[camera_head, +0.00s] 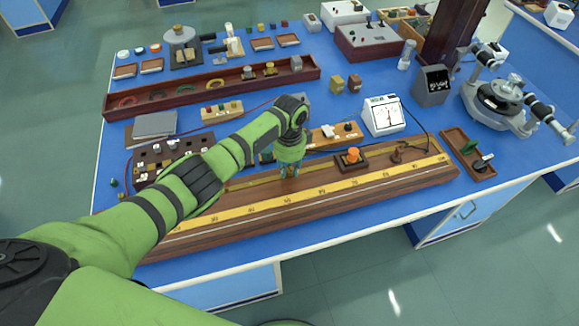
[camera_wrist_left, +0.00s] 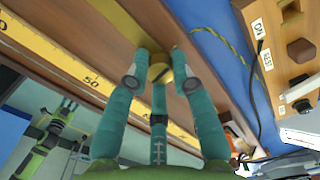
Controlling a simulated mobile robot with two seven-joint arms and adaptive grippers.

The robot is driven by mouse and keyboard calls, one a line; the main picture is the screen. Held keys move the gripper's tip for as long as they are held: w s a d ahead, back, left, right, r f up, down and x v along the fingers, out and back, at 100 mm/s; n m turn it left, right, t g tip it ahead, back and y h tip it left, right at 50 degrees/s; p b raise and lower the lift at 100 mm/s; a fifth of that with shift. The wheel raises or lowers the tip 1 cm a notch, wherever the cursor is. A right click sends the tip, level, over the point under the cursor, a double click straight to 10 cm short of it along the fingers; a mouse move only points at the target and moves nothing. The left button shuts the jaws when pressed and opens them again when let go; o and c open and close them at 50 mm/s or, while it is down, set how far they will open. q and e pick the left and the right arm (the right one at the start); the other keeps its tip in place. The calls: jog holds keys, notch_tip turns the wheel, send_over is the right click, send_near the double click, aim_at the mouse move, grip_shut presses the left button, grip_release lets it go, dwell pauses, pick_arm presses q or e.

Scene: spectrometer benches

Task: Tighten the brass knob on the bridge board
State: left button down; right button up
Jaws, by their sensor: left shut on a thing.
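The bridge board (camera_head: 330,199) is a long wooden board with a yellow scale along its length, lying near the front of the bench. It also shows in the left wrist view (camera_wrist_left: 110,55). My left gripper (camera_head: 288,172) points down at the board's rear strip, left of its middle. In the left wrist view, my left gripper (camera_wrist_left: 159,80) has its teal fingers shut on the brass knob (camera_wrist_left: 159,72). The knob sits between the fingertips, against the wood. In the head view the fingers hide it. A green part of mine (camera_wrist_left: 55,125), perhaps the right arm, shows small.
An orange-knobbed block (camera_head: 352,157) stands on the board to the right of my gripper. A white meter (camera_head: 383,116) and a plug box (camera_head: 165,160) stand behind the board. A spectrometer (camera_head: 500,97) stands at the right. The floor in front is clear.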

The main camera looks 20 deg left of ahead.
aim_at(289, 169)
pick_arm(q)
jog(key=shift+m, duration=1.3)
jog(key=c, duration=1.1)
grip_release()
jog(key=shift+o, duration=0.2)
notch_tip(289, 169, up, 12)
